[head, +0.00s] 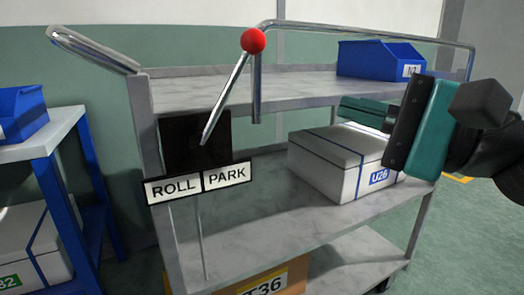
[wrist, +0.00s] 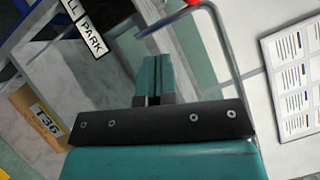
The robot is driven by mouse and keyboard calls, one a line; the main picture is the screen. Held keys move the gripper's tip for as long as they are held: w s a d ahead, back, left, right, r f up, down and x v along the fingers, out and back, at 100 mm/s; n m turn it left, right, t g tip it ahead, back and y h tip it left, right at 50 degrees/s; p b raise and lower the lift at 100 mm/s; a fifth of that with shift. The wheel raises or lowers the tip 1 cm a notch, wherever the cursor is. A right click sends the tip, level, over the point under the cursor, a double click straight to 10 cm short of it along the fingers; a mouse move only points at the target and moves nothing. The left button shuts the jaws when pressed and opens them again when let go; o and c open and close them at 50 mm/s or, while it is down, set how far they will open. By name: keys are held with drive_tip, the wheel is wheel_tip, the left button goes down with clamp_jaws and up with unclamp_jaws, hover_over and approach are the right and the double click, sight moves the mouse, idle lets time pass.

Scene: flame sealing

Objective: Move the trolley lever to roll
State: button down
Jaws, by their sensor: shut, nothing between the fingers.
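The trolley lever (head: 224,100) is a chrome rod with a red ball knob (head: 252,40). It rises from a black plate (head: 180,143) and leans right, toward the side of the PARK label (head: 227,176). The ROLL label (head: 173,188) is on the left. My gripper (head: 342,109) is shut and empty, to the right of the lever and lower than the knob, pointing left and apart from it in the picture. In the wrist view my closed teal fingers (wrist: 155,64) show, with part of the red knob (wrist: 193,2) at the top edge.
The grey trolley's top shelf (head: 290,92) carries a blue bin (head: 375,60). A white box (head: 340,160) labelled U26 is on the middle shelf. A chrome rail (head: 350,30) runs around the top. A blue-framed rack (head: 50,145) stands left.

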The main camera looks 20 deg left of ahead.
sight(228, 90)
drive_tip(key=m+b, duration=0.1)
drive_tip(key=w+f+m+t+y+b, duration=0.1)
drive_tip(key=shift+w+f+m, duration=0.2)
drive_tip(key=shift+f+m, duration=0.1)
drive_tip(key=p+x, duration=0.9)
drive_tip(key=shift+r, duration=0.25)
drive_tip(key=shift+s+a+r+p, duration=0.1)
drive_tip(key=shift+s+a+r, duration=0.25)
drive_tip(key=shift+a, duration=0.25)
drive_tip(key=shift+s+a+r+p, duration=0.1)
drive_tip(key=shift+s+a+r, duration=0.2)
drive_tip(key=shift+a, duration=0.3)
drive_tip(key=shift+s+a+r+p, duration=0.1)
drive_tip(key=shift+s+a+r, duration=0.2)
drive_tip(key=shift+a, duration=0.3)
drive_tip(key=shift+a, duration=0.1)
